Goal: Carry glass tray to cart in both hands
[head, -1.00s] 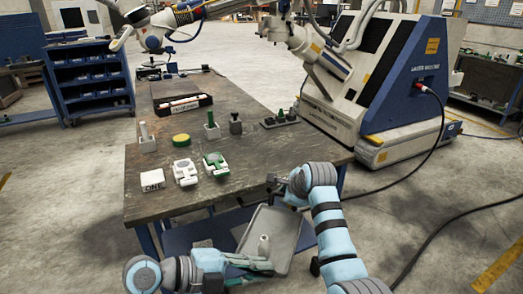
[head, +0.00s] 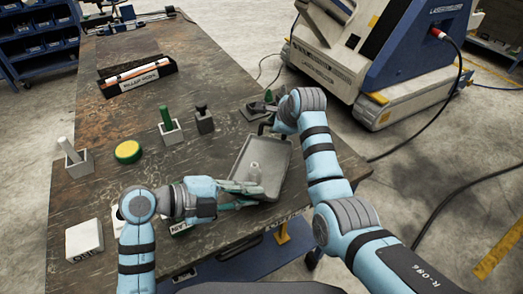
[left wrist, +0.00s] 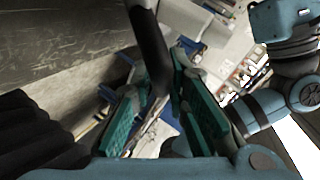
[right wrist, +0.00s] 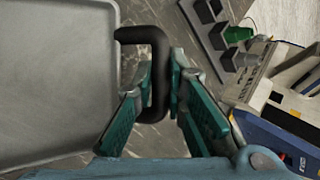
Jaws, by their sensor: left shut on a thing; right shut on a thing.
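The grey tray (head: 272,157) shows over the right front part of the worktable in the head view, roughly level. My right gripper (head: 268,118) is at the tray's far side. In the right wrist view its green-padded fingers are shut on the other black handle (right wrist: 158,65), beside the tray's rim (right wrist: 113,70). Whether the tray touches the table cannot be told.
The worktable (head: 110,195) holds a white block (head: 84,238), a yellow-green disc (head: 128,151), stands with upright handles (head: 170,127), a dark weight-like piece (head: 204,120) and a labelled box (head: 136,78). A large laser machine (head: 335,50) stands at right. Cables cross the open floor.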

